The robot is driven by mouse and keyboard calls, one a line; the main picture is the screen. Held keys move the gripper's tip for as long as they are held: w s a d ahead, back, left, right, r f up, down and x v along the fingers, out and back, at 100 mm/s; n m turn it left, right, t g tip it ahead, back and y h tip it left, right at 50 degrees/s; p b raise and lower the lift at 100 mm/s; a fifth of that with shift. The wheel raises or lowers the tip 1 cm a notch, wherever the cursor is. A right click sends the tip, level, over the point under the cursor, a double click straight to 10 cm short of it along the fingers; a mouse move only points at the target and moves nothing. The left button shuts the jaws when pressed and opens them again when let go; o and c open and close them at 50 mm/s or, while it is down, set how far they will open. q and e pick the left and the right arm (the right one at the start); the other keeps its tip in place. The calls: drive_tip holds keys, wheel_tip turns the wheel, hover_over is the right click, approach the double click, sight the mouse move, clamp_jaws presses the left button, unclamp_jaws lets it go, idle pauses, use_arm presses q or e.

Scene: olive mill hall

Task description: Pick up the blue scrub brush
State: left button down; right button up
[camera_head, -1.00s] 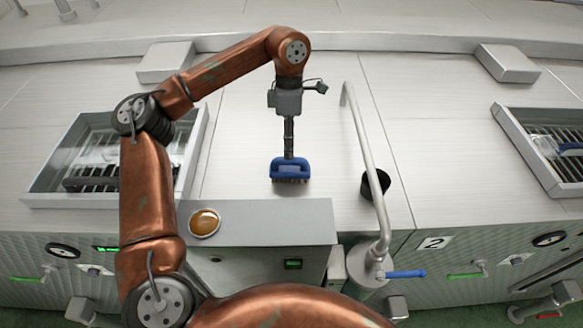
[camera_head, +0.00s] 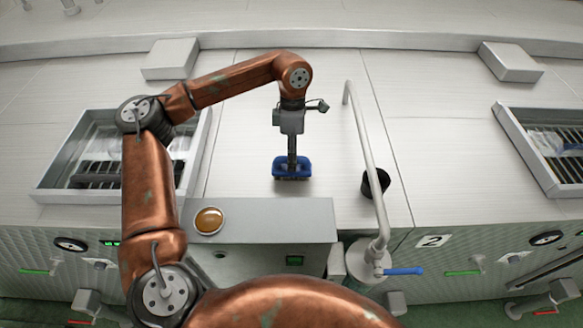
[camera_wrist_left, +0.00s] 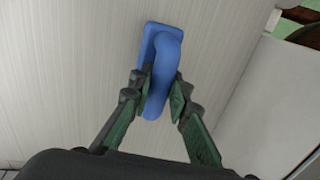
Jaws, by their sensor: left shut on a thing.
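The blue scrub brush (camera_head: 291,169) is on the pale metal worktop, just behind the grey control box, in the head view. My left gripper (camera_head: 291,158) points down from above the brush. In the left wrist view, the two green-padded fingers of that gripper (camera_wrist_left: 161,88) are shut on the brush's handle from both sides. I cannot tell whether the brush touches the worktop. My right gripper is not in view.
A bent metal spout pipe (camera_head: 366,160) with a blue lever stands right of the brush, beside a black cup (camera_head: 375,183). A grated opening (camera_head: 60,150) lies left; clear worktop lies behind.

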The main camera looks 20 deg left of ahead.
use_arm(q)
drive_tip(key=shift+r, duration=0.15)
wheel_tip(320, 180, up, 10)
drive_tip(key=b, duration=0.3)
drive_tip(key=shift+w+r, duration=0.1)
wheel_tip(320, 180, up, 18)
drive_tip(key=p, duration=0.5)
drive_tip(key=shift+f, duration=0.2)
drive_tip(key=c, duration=2.4)
unclamp_jaws()
clamp_jaws()
